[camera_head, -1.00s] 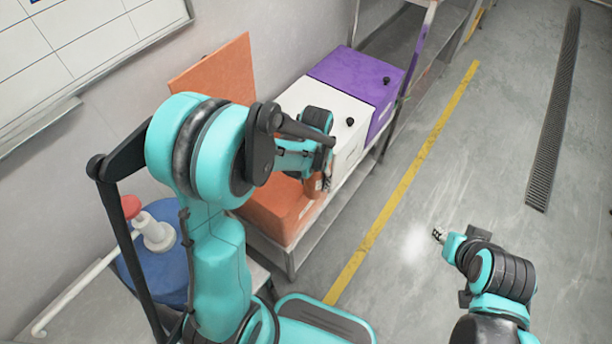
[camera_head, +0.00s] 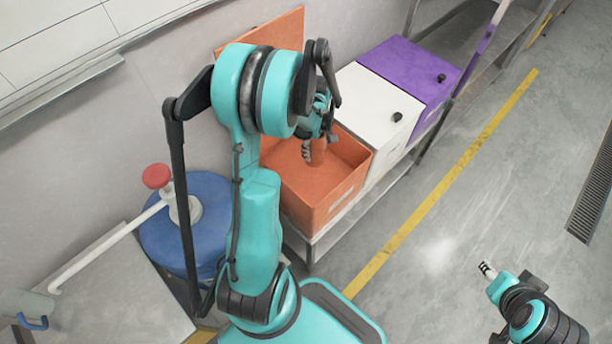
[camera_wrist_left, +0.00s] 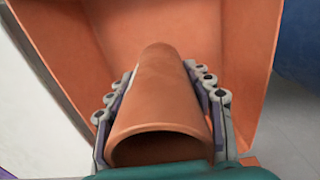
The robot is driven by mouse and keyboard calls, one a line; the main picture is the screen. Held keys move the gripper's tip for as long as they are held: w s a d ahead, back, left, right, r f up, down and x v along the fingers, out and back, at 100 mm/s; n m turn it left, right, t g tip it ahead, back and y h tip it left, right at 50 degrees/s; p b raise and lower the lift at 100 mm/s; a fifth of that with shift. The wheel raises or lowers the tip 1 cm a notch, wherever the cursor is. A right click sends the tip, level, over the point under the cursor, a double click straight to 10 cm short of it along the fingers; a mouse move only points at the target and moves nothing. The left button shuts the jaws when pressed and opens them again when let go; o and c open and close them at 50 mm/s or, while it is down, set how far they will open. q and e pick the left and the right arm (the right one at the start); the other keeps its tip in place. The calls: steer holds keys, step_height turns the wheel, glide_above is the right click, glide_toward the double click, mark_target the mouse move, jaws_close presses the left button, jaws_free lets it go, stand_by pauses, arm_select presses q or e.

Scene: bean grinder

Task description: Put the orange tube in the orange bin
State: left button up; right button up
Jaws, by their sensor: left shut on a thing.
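The orange tube (camera_head: 317,152) is in my left gripper (camera_head: 312,148), which is at the open orange bin (camera_head: 317,205). In the left wrist view the orange tube (camera_wrist_left: 160,100) lies between both fingers of the left gripper (camera_wrist_left: 160,95), its hollow end towards the camera. The orange bin (camera_wrist_left: 235,50) fills the background beyond the tube. In the head view the tube hangs roughly upright over the bin's opening; its lower end looks at or inside the bin, exact depth unclear. My right gripper (camera_head: 487,269) is small, over the floor at the lower right; its fingers are too small to judge.
The orange bin's lid (camera_head: 270,35) stands raised at the back. A closed white bin (camera_head: 370,105) and a closed purple bin (camera_head: 415,70) stand to its right. A blue drum (camera_head: 195,225) with a red-topped fitting (camera_head: 156,176) stands at left. The floor at right is clear.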

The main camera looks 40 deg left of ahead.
arm_select(q)
step_height(320, 180, down, 2)
steer(key=shift+f+b, duration=0.1)
steer(key=shift+b, duration=0.3)
steer(key=b, duration=0.5)
glide_above(313, 179)
step_height(313, 179, down, 10)
steer(key=shift+p, duration=0.35)
steer(key=shift+d, duration=0.1)
steer(key=shift+f, duration=0.1)
steer(key=o, duration=1.3)
steer(key=shift+c, duration=0.2)
